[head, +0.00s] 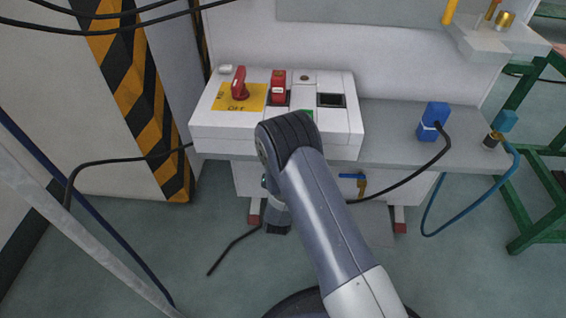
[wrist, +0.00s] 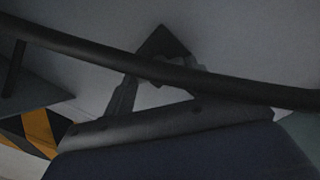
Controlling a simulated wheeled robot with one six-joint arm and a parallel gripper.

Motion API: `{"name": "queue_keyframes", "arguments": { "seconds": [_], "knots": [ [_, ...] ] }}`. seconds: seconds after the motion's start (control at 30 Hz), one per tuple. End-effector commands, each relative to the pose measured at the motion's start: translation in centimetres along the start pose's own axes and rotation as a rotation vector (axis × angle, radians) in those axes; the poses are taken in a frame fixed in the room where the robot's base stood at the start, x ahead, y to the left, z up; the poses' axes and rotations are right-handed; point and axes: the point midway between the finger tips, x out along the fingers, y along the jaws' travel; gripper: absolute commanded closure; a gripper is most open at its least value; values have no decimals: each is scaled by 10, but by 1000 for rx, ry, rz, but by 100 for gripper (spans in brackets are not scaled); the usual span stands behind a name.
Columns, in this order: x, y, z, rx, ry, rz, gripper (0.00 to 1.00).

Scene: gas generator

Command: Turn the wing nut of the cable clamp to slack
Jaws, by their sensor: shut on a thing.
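In the wrist view my gripper (wrist: 163,58) is dark, with its fingers drawn together at the tips. It is shut on a small part, taken to be the wing nut, which the fingers and shadow hide. A thick black cable (wrist: 75,42) runs across in front of the fingers and covers part of them. The clamp cannot be made out. In the head view my forearm and wrist stand in front of the bench and hide the fingertips and whatever they hold.
A white control box (head: 235,137) with a red rotary switch (head: 239,83) stands on the grey bench (head: 385,122). A blue plug (head: 433,120) with a black cable is at right. A striped post (head: 135,90) stands at left.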

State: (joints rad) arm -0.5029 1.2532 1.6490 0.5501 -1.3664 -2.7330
Motion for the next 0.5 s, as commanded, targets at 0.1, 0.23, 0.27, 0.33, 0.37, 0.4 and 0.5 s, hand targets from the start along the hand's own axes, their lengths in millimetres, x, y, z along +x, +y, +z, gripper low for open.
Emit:
{"name": "queue_keyframes", "arguments": {
  "seconds": [0.1,0.23,0.27,0.33,0.37,0.4,0.5],
  "knots": [
    [-1,-1,-1,-88,6,-2,68],
    [-1,-1,-1,-162,6,-1,68],
    [-1,-1,-1,-178,6,-1,68],
    [-1,-1,-1,-207,6,-1,68],
    [-1,-1,-2,-218,6,-1,68],
    [-1,-1,-2,-230,6,-1,68],
    [-1,-1,-2,-254,6,-1,68]
  ]
}}
